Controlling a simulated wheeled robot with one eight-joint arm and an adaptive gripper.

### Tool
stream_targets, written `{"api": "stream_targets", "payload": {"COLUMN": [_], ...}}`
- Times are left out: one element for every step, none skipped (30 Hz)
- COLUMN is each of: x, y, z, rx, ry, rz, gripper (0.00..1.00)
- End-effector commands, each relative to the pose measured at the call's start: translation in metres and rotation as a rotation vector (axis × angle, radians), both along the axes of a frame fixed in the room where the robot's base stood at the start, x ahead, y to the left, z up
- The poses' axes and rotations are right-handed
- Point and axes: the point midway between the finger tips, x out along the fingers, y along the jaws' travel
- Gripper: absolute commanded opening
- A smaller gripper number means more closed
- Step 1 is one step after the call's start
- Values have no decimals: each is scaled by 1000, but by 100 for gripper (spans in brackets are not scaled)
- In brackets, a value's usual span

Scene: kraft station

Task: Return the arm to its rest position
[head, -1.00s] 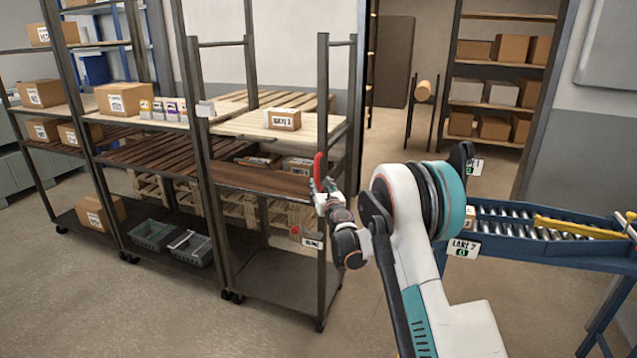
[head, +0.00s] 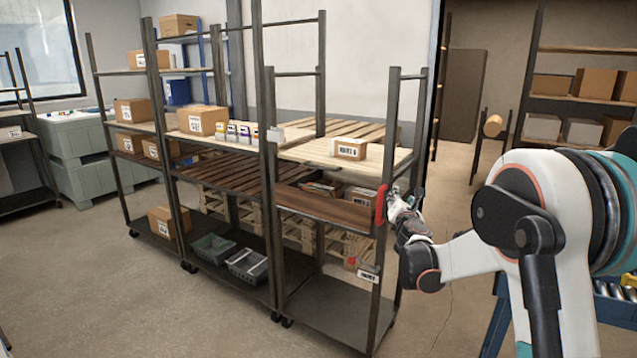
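My arm (head: 555,215) fills the right side of the head view, its white upper links bent and its forearm reaching left. My gripper (head: 382,205) is at the arm's end, in front of the right-hand posts of the near shelf rack (head: 330,208). A red part shows at its tip. The gripper is small and seen side-on, so I cannot tell whether its fingers are open or shut. I see no object clearly held in it. Whether it touches the rack post cannot be told.
The rack holds a small labelled carton (head: 349,149) on its upper board, and grey bins (head: 247,265) stand low down. A blue conveyor (head: 610,312) is partly hidden behind my arm. Open floor (head: 130,290) lies at front left.

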Motion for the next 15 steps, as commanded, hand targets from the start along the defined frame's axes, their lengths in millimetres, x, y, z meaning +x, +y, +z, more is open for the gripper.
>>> {"api": "stream_targets", "payload": {"x": [-14, -22, -32, -41, -49, -61, -70, -79, -92, -102, -111, -125, -135, -145, -159], "y": [-3, -5, -8, -10, -12, -15, -16, -18, -20, -21, -22, -23, -23, -24, -24], "z": [15, 21, 30, 36, 41, 48, 52, 56, 61, 64, 67, 70, 71, 73, 74], "rx": [81, 131, 199, 249, 300, 368, 418, 469, 535, 585, 634, 701, 750, 799, 865], "ry": [-1, -2, -2, -4, -4, -4, -5, -5, -4, -4, -4, -3, -3, -2, 0], "rz": [-26, -41, -62, -78, -95, -117, -133, -151, -173, -191, -207, -230, -249, -266, -291], "gripper": [38, 38, 38, 38, 38, 38, 38, 38, 38, 38, 38, 38, 38, 38, 38]}}
